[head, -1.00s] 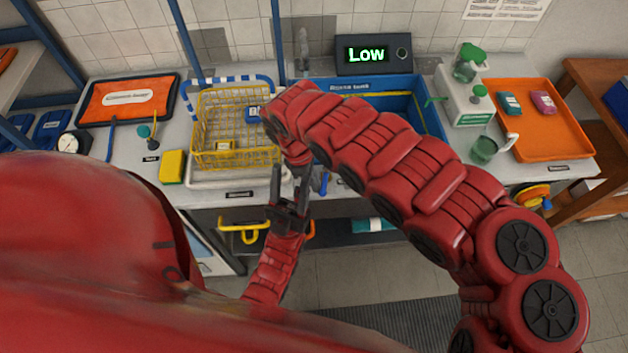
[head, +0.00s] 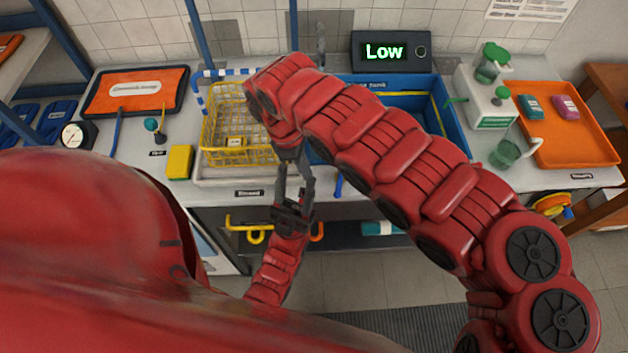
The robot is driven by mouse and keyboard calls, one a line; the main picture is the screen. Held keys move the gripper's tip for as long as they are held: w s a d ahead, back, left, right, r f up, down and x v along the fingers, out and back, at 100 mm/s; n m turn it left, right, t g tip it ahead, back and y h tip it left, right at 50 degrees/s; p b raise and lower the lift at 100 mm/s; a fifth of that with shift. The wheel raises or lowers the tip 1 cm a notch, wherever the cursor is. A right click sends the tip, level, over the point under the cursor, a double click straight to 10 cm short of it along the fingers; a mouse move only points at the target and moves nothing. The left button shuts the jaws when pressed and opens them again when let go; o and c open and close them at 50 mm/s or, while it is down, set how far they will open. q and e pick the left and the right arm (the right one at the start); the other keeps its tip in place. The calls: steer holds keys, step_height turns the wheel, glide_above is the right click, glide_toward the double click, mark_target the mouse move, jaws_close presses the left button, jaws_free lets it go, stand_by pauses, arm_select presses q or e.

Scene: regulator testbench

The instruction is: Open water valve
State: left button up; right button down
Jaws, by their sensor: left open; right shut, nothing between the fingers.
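No part is clearly marked as the water valve. A small teal knob on a stem (head: 151,125) stands on the counter at the left. My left gripper (head: 295,178) is open and empty, pointing up in front of the counter edge. My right gripper (head: 290,153) is shut just beyond it, mostly hidden under its own wrist. My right arm covers much of the sink and part of the basket.
A display (head: 390,51) reads "Low". A yellow wire basket (head: 222,125), a yellow sponge (head: 179,162), a gauge (head: 74,135) and an orange mat (head: 135,90) are at left. A dispenser (head: 484,95), green cup (head: 504,154) and orange tray (head: 585,150) are at right.

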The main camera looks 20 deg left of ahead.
steer(key=v, duration=0.1)
steer(key=b+v, duration=0.1)
steer(key=v, duration=0.3)
steer(key=shift+s+d+r, duration=0.1)
steer(key=shift+d+r, duration=0.25)
steer(key=shift+d, duration=0.1)
